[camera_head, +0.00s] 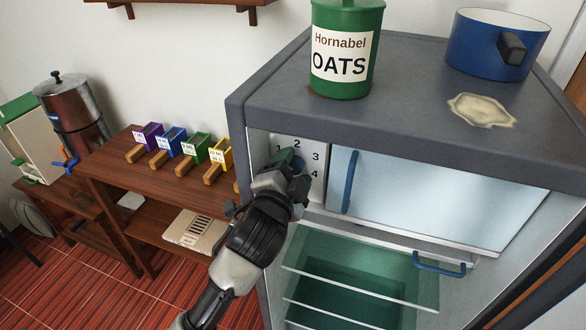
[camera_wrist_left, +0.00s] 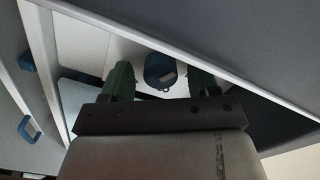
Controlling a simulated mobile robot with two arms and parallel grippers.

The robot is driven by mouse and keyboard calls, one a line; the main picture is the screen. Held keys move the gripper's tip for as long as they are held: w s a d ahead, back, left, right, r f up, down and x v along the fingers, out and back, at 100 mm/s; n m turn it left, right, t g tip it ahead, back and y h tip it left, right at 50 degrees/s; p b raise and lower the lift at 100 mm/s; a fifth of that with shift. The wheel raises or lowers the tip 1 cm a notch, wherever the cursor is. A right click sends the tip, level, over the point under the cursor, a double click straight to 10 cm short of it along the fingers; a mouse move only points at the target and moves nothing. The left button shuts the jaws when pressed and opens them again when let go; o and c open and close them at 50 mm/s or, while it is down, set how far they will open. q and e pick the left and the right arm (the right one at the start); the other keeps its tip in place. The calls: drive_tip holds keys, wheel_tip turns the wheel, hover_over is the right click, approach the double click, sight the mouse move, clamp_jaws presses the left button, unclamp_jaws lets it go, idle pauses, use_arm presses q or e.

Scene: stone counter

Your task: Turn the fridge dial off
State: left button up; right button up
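The fridge (camera_head: 300,85) is a grey cabinet with a white dial panel (camera_head: 316,152) at its upper left, where the numbers 1, 2 and 3 show. My left gripper (camera_head: 290,160) is in front of this panel and hides most of the dial in the head view. In the left wrist view the blue dial (camera_wrist_left: 160,70) has a pale mark and lies between the two green fingers of the left gripper (camera_wrist_left: 161,80). The fingers are open, with a gap on each side of the dial. Which number the dial points to cannot be told. My right gripper is not in view.
A light blue freezer door (camera_head: 430,195) with a blue handle is right of the panel. Below it is an open green-lined compartment (camera_head: 350,300). A green oats tin (camera_head: 345,85) and a blue pot (camera_head: 485,45) stand on top. Coloured scoops (camera_head: 170,142) stand on the wooden shelf at left.

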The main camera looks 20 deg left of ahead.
use_arm(q)
drive_tip(key=s, duration=1.1)
drive_tip(key=shift+a+b, duration=0.2)
drive_tip(key=shift+b, duration=0.1)
drive_tip(key=shift+w, duration=0.1)
